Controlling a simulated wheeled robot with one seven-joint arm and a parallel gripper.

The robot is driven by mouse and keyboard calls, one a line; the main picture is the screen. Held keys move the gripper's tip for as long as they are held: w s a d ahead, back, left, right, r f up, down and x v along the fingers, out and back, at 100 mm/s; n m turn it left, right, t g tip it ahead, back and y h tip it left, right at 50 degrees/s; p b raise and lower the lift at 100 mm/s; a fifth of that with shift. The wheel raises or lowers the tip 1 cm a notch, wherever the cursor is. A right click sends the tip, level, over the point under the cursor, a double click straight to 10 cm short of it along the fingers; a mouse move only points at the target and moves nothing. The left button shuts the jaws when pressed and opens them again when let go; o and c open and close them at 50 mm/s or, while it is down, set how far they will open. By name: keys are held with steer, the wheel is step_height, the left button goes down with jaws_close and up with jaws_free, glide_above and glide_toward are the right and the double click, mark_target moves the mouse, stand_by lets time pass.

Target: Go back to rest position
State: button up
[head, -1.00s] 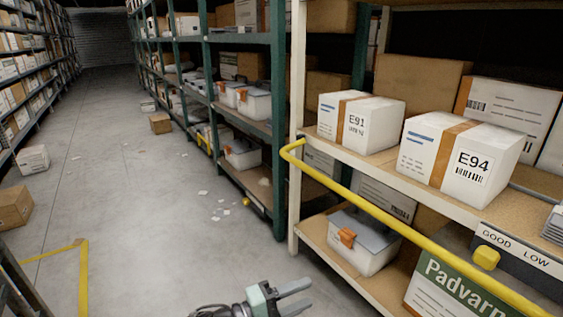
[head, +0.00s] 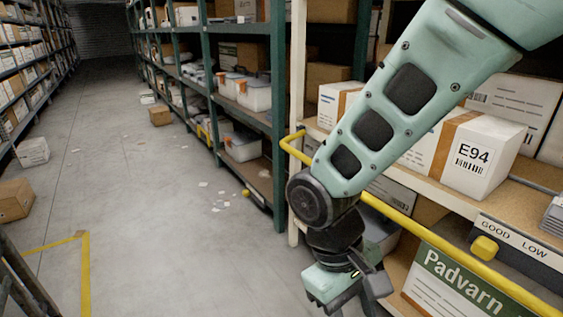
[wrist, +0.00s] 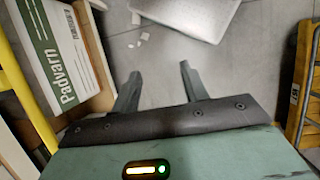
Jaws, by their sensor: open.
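My gripper (wrist: 158,85) is open and empty in the wrist view, its two fingers apart over grey concrete floor. In the head view my green arm reaches down across the right side, and the gripper hangs at the lower middle, in front of the rack's yellow rail (head: 420,235). The fingers there are partly hidden by the hand. The arm covers the box to the left of the E94 box (head: 470,155) in part.
The Padvarn panel also shows in the wrist view (wrist: 55,50). Brown boxes (head: 14,200) and paper scraps lie on the left floor.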

steer(key=s+d+r+t+y, duration=0.3)
steer(key=s+d+r+y, duration=0.1)
steer(key=s+r, duration=0.25)
step_height(320, 180, up, 17)
steer(key=p, duration=1.7)
steer(key=shift+w+a+n, duration=0.15)
steer(key=shift+a+n, duration=0.15)
steer(key=shift+n, duration=0.1)
